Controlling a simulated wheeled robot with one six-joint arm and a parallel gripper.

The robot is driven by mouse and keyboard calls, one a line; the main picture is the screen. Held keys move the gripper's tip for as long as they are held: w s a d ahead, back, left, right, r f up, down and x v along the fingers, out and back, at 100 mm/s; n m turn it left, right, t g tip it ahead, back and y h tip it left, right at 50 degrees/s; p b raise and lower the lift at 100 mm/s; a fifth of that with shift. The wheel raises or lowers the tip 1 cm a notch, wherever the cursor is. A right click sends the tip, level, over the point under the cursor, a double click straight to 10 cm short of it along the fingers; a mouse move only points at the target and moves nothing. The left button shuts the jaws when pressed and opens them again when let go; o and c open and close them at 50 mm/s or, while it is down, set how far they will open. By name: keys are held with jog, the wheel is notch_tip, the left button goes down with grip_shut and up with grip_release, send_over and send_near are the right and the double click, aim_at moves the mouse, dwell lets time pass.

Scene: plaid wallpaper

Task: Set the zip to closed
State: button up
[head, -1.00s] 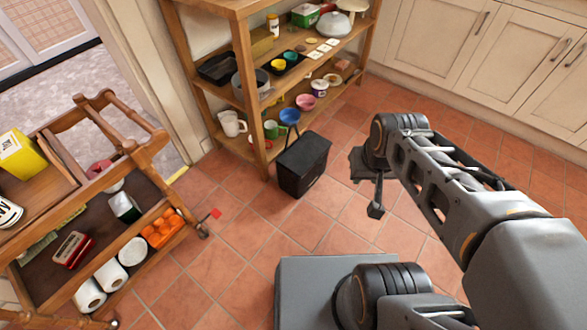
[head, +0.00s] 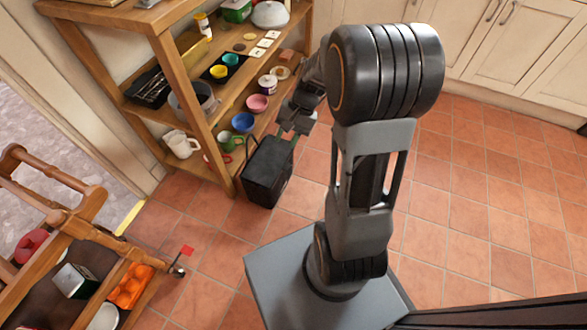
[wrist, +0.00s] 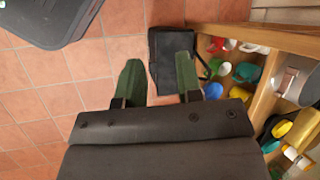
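A black box-shaped bag (head: 266,172) stands upright on the tiled floor, close in front of the wooden shelf. A thin handle rises at its left side. I cannot make out the zip or whether it is open. My gripper (head: 287,132) is beside the bag's upper right edge in the head view, partly hidden by my arm. In the wrist view my gripper (wrist: 159,63) shows two green fingers spread apart with nothing held between them. The bag (wrist: 167,40) lies beyond and between the fingers, its lower right part covered by the right finger. I cannot tell whether they touch.
The wooden shelf (head: 216,135) holds bowls, mugs and a pot just behind the bag, close to my gripper. A wooden trolley (head: 85,215) stands at the lower left. Cream cupboards (head: 480,45) line the back. The floor at the right is clear.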

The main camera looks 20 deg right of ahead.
jog(key=w+d+f+m+t+y+b, duration=0.1)
jog(key=w+d+f+m+y, duration=0.2)
jog(key=f, duration=0.3)
jog(key=w+d+f+m+y, duration=0.2)
jog(key=d+f+m, duration=0.1)
jog(key=f, duration=0.3)
jog(key=s+d+f+m+t+b, duration=0.1)
jog(key=d+f+m+t, duration=0.3)
jog(key=f, duration=0.5)
jog(key=s+d+f+m+t+y, duration=0.1)
jog(key=d+f+m+t, duration=0.2)
jog(key=f+m+t, duration=0.45)
jog(key=s+d+f+m+t+b, duration=0.1)
jog(key=d+f+m+t, duration=0.15)
jog(key=f, duration=0.75)
jog(key=b+x, duration=0.2)
jog(key=x, duration=1)
jog(key=shift+w+r+m, duration=0.15)
jog(key=shift+w+m, duration=0.25)
jog(key=shift+a, duration=0.1)
grip_shut()
